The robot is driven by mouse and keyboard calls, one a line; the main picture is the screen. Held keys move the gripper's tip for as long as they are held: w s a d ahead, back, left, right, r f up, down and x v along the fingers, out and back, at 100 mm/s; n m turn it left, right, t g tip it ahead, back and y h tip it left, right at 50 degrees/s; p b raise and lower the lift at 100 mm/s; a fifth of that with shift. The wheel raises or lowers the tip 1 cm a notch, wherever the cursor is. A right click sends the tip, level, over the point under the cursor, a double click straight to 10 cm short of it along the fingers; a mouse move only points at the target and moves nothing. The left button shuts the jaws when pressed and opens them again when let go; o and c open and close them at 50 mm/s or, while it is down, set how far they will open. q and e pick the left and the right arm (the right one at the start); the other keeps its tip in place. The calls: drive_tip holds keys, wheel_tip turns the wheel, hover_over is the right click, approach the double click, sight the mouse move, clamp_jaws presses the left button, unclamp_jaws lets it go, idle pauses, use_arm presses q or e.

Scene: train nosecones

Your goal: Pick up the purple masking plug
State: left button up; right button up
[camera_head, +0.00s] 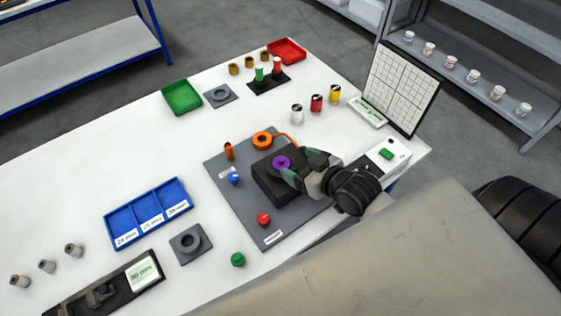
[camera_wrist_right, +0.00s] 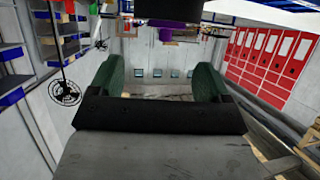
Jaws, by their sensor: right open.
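The purple masking plug (camera_head: 281,162) is a round purple piece with a dark centre, on top of a black block (camera_head: 270,188) on the grey mat. My right gripper (camera_head: 297,165) comes in from the right. Its two green-lined fingers are apart, with tips close to the plug's right side; I cannot tell whether they touch it. In the right wrist view, the open gripper (camera_wrist_right: 161,78) shows empty between its fingers, and a purple patch (camera_wrist_right: 181,37), probably the plug, lies past them near the top, under a dark shape. My left gripper is not in view.
The grey mat (camera_head: 235,190) also holds an orange ring (camera_head: 262,140), a blue knob (camera_head: 233,179) and a red knob (camera_head: 263,219). A white box with a green button (camera_head: 386,154) and an upright grid board (camera_head: 400,90) stand to the right.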

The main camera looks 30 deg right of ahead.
sight(281, 159)
drive_tip(key=p+x, duration=0.1)
drive_tip(key=x, duration=0.3)
drive_tip(key=shift+a+f+p, duration=0.25)
drive_tip(key=shift+p, duration=0.1)
drive_tip(key=shift+w+a+f, duration=0.15)
drive_tip(key=shift+w+f, duration=0.15)
drive_tip(key=shift+w, duration=0.15)
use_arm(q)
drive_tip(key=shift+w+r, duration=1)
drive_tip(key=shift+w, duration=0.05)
use_arm(e)
drive_tip(key=shift+s, duration=0.1)
drive_tip(key=c, duration=0.4)
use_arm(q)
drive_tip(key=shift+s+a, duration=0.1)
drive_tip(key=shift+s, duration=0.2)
use_arm(e)
drive_tip(key=c, duration=0.6)
drive_tip(key=shift+r, duration=0.1)
